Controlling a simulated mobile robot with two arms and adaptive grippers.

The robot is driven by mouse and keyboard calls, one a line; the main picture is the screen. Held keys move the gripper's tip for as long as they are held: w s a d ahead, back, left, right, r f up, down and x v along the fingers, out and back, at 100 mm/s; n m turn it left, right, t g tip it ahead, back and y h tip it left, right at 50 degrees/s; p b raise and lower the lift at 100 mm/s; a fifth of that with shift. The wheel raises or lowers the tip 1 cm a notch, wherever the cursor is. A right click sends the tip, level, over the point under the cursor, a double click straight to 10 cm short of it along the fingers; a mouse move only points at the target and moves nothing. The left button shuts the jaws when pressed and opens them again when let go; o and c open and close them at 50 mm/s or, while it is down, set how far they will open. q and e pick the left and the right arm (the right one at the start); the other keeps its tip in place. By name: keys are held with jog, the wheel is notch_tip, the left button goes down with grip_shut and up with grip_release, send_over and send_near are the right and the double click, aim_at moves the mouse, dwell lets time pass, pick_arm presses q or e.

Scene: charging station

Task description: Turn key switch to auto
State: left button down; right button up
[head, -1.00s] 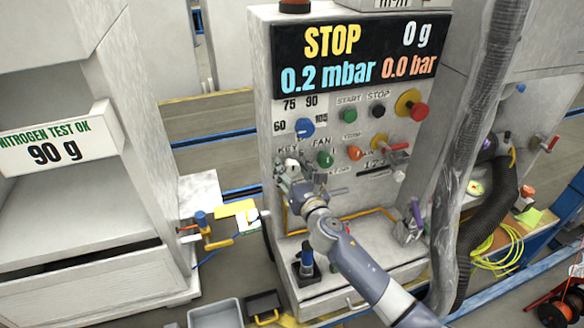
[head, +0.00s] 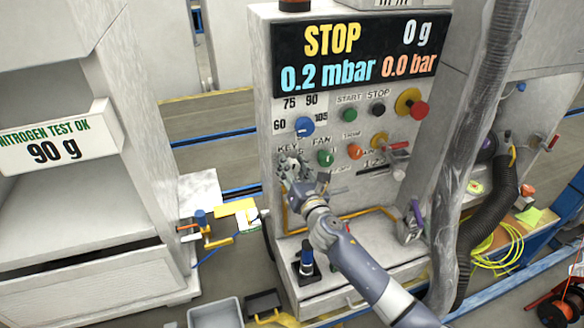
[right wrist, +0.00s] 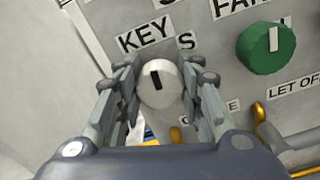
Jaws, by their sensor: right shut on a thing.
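The key switch (right wrist: 160,86) is a pale round knob with a short dark mark, under the KEY label on the control panel (head: 262,120). In the right wrist view the mark stands nearly upright, its top leaning slightly left. My right gripper (right wrist: 162,80) has a finger on each side of the knob and is shut on it. My left gripper is not in view.
The green FAN knob (right wrist: 266,47) is close to the right of the gripper. A blue dial (head: 304,126) is above. A red-handled valve (head: 398,146) and a red button (head: 419,111) are farther right. A yellow rail (head: 380,210) runs below. A hanging hose (head: 480,130) is at right.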

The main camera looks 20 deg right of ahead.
jog(key=m+b, duration=0.1)
jog(key=m, duration=1)
jog(key=shift+m+b, duration=0.3)
jog(key=shift+b, duration=0.05)
jog(key=m, duration=1.1)
jog(key=shift+f, duration=0.1)
jog(key=o, duration=1.1)
jog(key=shift+s, duration=0.1)
jog(key=s, duration=1.1)
jog(key=shift+s+d, duration=0.3)
jog(key=shift+s, duration=0.1)
